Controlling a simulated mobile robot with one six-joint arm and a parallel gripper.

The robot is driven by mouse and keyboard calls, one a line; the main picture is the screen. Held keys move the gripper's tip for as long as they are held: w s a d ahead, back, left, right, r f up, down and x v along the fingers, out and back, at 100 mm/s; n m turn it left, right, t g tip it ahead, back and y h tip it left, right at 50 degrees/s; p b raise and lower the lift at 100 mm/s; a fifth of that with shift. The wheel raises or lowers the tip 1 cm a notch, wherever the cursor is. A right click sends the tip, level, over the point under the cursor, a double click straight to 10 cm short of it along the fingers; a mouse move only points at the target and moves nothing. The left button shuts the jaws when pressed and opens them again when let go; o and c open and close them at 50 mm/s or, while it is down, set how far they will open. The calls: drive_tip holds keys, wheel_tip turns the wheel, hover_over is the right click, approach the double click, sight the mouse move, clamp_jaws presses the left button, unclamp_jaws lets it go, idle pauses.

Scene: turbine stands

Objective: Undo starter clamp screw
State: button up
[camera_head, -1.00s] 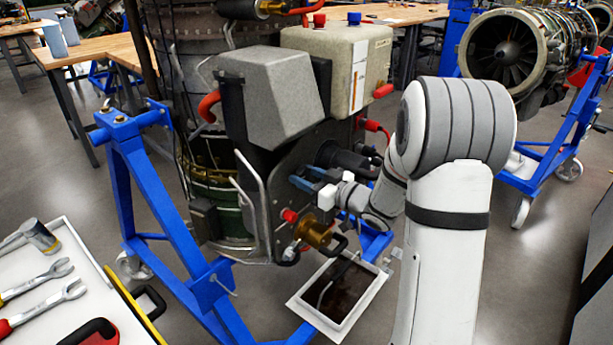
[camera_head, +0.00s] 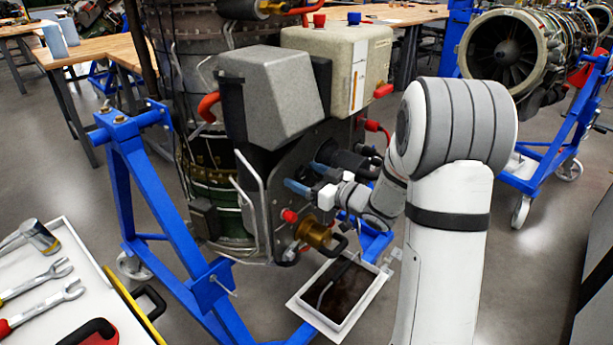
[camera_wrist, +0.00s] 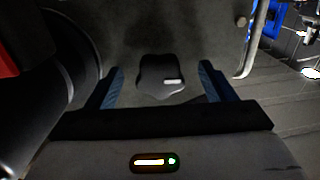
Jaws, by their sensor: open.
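My gripper (camera_head: 306,177) has blue fingers and is at the front of the dark gearbox plate of the engine. In the wrist view its two fingers (camera_wrist: 162,88) are apart, one on each side of a dark rounded knob (camera_wrist: 161,70) with a small pale mark, which looks like the clamp screw head. The knob lies between or just beyond the fingertips; I cannot tell whether they touch it. In the head view the knob cannot be made out. A black cylinder (camera_head: 349,159), perhaps the starter, sits just behind and right of my gripper.
A brass fitting (camera_head: 313,231) with a red cap sits just below my gripper. A drip tray (camera_head: 358,309) with dark liquid is lower down. The blue stand (camera_head: 158,190) and a tool tray (camera_head: 101,291) are left. A pipe (camera_wrist: 254,38) runs at right in the wrist view.

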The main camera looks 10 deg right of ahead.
sight(308, 172)
drive_tip(key=shift+v, duration=2.5)
drive_tip(key=shift+w+d+r+h+p, duration=0.1)
drive_tip(key=shift+w+r+h+p, duration=0.25)
drive_tip(key=shift+r+h, duration=0.15)
drive_tip(key=s+d+r+m+g+h+p, duration=0.2)
drive_tip(key=s+d+r+m+h+p, duration=0.5)
drive_tip(key=h, duration=0.5)
drive_tip(key=s+a+r+g+p, duration=0.1)
drive_tip(key=s+a+g, duration=0.1)
drive_tip(key=s, duration=0.5)
drive_tip(key=s+a+r+g+p, duration=0.1)
drive_tip(key=s+a+g+p, duration=0.1)
drive_tip(key=s, duration=0.5)
drive_tip(key=s+a+r+m+g+y+p, duration=0.1)
drive_tip(key=s+a+r+g+p, duration=0.1)
drive_tip(key=s+g, duration=0.3)
drive_tip(key=shift+s+a, duration=0.85)
drive_tip(key=shift+s, duration=0.1)
